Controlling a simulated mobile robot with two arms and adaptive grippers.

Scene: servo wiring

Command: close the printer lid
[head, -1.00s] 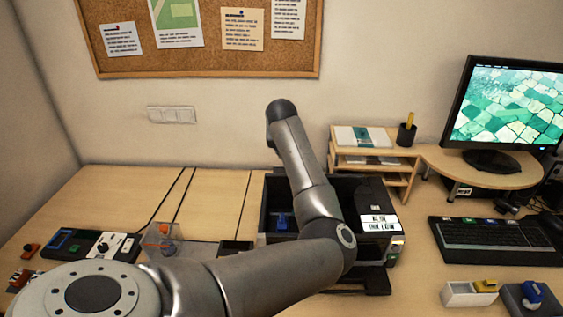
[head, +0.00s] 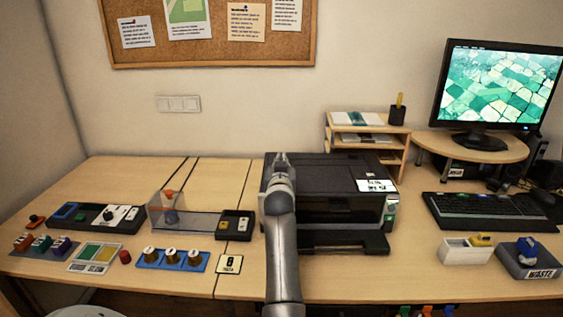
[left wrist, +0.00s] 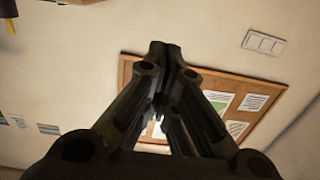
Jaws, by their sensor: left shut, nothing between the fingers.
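The black printer (head: 330,190) stands on the desk in the middle of the head view, and its lid (head: 335,172) lies flat, down over the top. My left arm reaches up in front of the printer's left side. My left gripper (head: 281,158) is at the lid's left part near the back edge; whether it touches the lid I cannot tell. In the left wrist view the left gripper (left wrist: 165,50) has its fingers together with nothing between them, against the wall and cork board. My right gripper is in neither view.
Left of the printer are a clear bin (head: 190,222), a blue tray with brass pieces (head: 172,261) and a dark control panel (head: 95,214). A wooden shelf (head: 367,139), monitor (head: 500,85), keyboard (head: 490,213) and grey waste box (head: 527,259) are on the right.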

